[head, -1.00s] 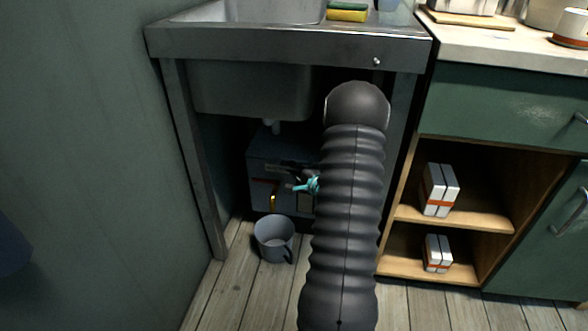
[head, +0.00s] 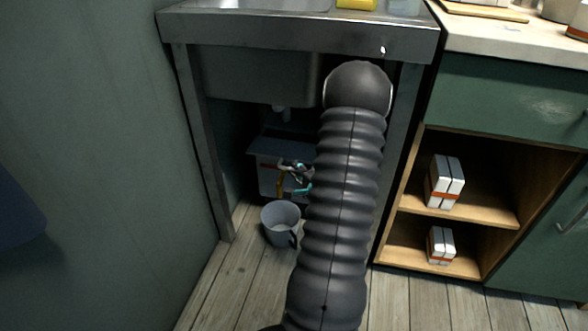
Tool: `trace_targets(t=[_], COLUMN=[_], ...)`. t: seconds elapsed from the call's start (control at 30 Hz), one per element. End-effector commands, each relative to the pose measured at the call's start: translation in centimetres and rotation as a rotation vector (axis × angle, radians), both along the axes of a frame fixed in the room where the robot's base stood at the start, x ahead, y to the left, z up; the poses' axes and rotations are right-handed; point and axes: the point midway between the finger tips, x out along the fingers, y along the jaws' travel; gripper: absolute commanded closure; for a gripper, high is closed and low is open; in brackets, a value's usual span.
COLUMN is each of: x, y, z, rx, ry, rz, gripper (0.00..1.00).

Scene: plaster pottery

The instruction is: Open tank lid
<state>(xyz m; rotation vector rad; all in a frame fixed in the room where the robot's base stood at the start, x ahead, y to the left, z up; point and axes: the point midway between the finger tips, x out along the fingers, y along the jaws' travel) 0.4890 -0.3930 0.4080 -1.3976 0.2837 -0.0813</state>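My gripper (head: 297,180), dark with teal parts, is in front of the tank's right side, below the lid's front edge. My thick black arm hides the tank's right end. The gripper is small and partly hidden, so I cannot tell whether it is open or touching the tank.
Open shelves (head: 470,212) with white boxes (head: 444,182) are at right. A green wall (head: 90,130) is at left.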

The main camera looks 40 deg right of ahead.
Motion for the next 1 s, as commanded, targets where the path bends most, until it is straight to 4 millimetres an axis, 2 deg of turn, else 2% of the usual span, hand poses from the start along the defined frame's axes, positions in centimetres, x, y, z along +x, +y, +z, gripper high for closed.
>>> trace_targets(t=[0.33, 0.47, 0.57, 0.8, 1.0], x=[0.0, -0.9, -2.3, -7.0, -10.0], y=[0.0, 0.2, 0.4, 1.5, 2.2], z=[0.0, 0.1, 0.4, 1.1, 1.6], rx=[0.000, 0.000, 0.001, 0.000, 0.000], ry=[0.000, 0.001, 0.000, 0.000, 0.001], rz=[0.000, -0.001, -0.003, -0.005, -0.003], gripper=[0.63, 0.63, 0.63, 0.63, 0.63])
